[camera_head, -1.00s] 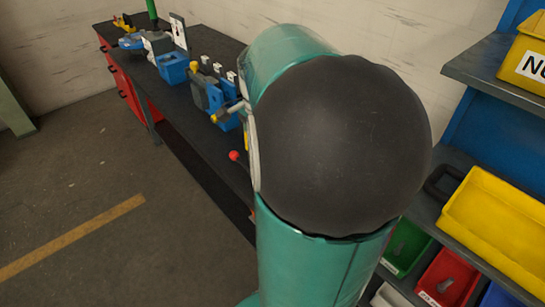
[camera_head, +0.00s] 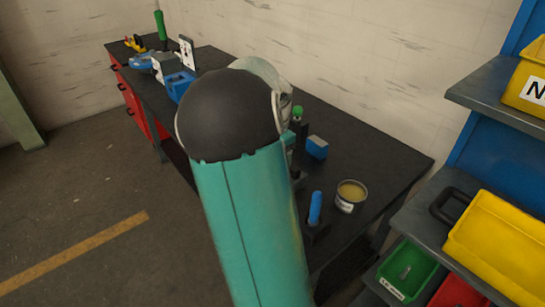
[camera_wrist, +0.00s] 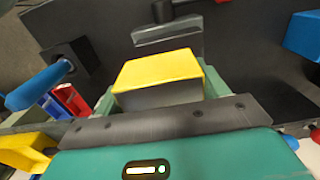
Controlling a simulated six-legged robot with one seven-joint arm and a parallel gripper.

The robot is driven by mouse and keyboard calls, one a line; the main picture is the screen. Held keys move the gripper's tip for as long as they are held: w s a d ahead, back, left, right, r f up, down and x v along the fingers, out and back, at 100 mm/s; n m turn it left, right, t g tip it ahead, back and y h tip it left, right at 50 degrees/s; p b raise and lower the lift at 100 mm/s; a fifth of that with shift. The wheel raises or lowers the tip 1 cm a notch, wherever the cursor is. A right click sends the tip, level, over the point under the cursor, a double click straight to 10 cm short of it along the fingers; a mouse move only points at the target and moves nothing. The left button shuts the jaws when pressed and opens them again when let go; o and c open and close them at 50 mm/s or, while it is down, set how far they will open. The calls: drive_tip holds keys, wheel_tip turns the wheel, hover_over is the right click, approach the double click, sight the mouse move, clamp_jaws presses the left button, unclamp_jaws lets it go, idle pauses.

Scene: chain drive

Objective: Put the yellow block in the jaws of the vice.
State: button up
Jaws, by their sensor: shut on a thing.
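The yellow block (camera_wrist: 158,70) sits between the greenish fingers of my gripper (camera_wrist: 160,84) in the wrist view, its yellow top and dark grey near side showing. My gripper is shut on it. The block appears held above the dark bench top. In the head view my own arm covers the middle of the bench, and I can make out neither the block nor the gripper tips. The vice is not clearly seen in either current view; my arm hides the part of the bench where a blue and grey vice-like fixture showed earlier.
A blue cylinder in a black holder (camera_head: 314,207), a tin (camera_head: 350,196) and a blue block-like part (camera_head: 316,147) stand on the bench's near right part. A blue box (camera_head: 179,86) stands farther left. A shelf with a yellow bin (camera_head: 500,245) is at right.

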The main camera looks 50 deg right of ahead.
drive_tip(key=d+f, duration=0.1)
drive_tip(key=w+d+f, duration=0.1)
drive_tip(key=f, duration=0.1)
drive_tip(key=shift+d+f, duration=0.1)
drive_tip(key=shift+d, duration=0.25)
drive_tip(key=shift+w+d+f, duration=0.1)
drive_tip(key=shift+f, duration=1.55)
drive_tip(key=shift+f, duration=0.15)
drive_tip(key=o, duration=1.9)
wheel_tip(320, 180, up, 12)
drive_tip(key=w+a+r+n+t, duration=0.1)
drive_tip(key=a+r+n, duration=0.3)
drive_tip(key=a, duration=0.7)
drive_tip(key=w+a+r+n+t, duration=0.15)
drive_tip(key=a+n, duration=0.35)
drive_tip(key=a, duration=0.6)
drive_tip(key=s+a+n+t, duration=0.1)
drive_tip(key=s+a+n, duration=0.4)
drive_tip(key=a, duration=0.4)
drive_tip(key=s+a+n+t, duration=0.2)
drive_tip(key=s+a+n, duration=0.3)
drive_tip(key=a, duration=0.5)
drive_tip(key=shift+a+n, duration=0.25)
drive_tip(key=shift+n, duration=0.55)
